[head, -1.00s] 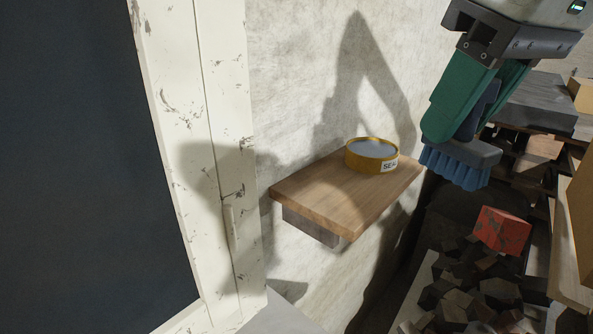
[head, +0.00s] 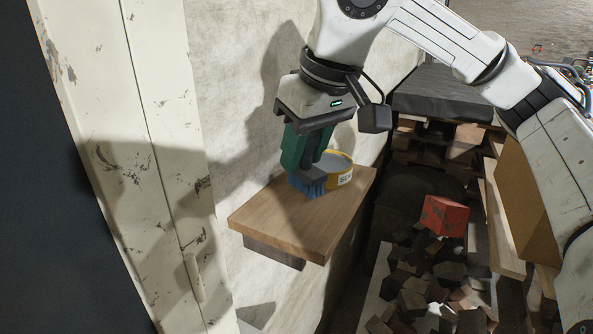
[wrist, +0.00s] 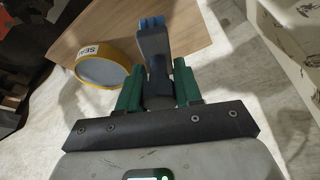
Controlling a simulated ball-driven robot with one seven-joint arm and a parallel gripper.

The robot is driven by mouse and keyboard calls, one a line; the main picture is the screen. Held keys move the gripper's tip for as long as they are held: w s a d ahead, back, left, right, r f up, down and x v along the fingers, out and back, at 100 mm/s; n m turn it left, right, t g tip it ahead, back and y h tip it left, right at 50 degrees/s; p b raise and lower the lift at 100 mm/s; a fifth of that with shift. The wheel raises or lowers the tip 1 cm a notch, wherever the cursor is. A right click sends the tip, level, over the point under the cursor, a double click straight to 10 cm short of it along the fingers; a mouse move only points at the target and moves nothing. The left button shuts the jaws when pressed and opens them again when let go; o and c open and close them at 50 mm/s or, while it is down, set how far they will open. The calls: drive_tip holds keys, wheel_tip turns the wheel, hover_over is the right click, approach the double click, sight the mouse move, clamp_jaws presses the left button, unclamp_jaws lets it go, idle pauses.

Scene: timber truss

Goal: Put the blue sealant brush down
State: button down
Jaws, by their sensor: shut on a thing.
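The blue sealant brush has a dark grey body and blue bristles (head: 306,187). In the wrist view the brush (wrist: 154,50) sticks out from between the green fingers. My gripper (head: 308,165) is shut on it and holds it over the wooden shelf (head: 300,225), bristles down. The bristles are at or just above the board; I cannot tell whether they touch. A yellow tin with a "SEA" label (head: 341,170) stands on the shelf just behind and right of the brush; it also shows in the wrist view (wrist: 103,68). The gripper partly hides the tin in the head view.
The front and left of the shelf are bare. A pale, chipped door frame (head: 130,150) stands left of it, and a rough wall is behind. Below right lie a red block (head: 444,215) and a heap of dark chunks (head: 425,275). A grey slab (head: 440,95) lies on timber at the back.

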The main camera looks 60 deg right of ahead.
sight(297, 176)
drive_tip(key=shift+w+d+f, duration=0.2)
drive_tip(key=shift+w+f, duration=0.15)
drive_tip(key=shift+f, duration=0.1)
drive_tip(key=shift+w+d+f, duration=0.2)
drive_tip(key=shift+w+f, duration=0.1)
drive_tip(key=shift+f, duration=0.15)
drive_tip(key=x, duration=0.1)
drive_tip(key=p+x, duration=0.1)
drive_tip(key=x, duration=0.1)
drive_tip(key=shift+s+f, duration=0.1)
drive_tip(key=shift+s, duration=0.2)
drive_tip(key=shift+f, duration=0.35)
drive_tip(key=shift+f, duration=0.1)
drive_tip(key=c, duration=0.8)
unclamp_jaws()
drive_tip(key=shift+o, duration=0.2)
drive_tip(key=v, duration=1.2)
drive_tip(key=shift+b, duration=0.35)
drive_tip(key=shift+s, duration=0.1)
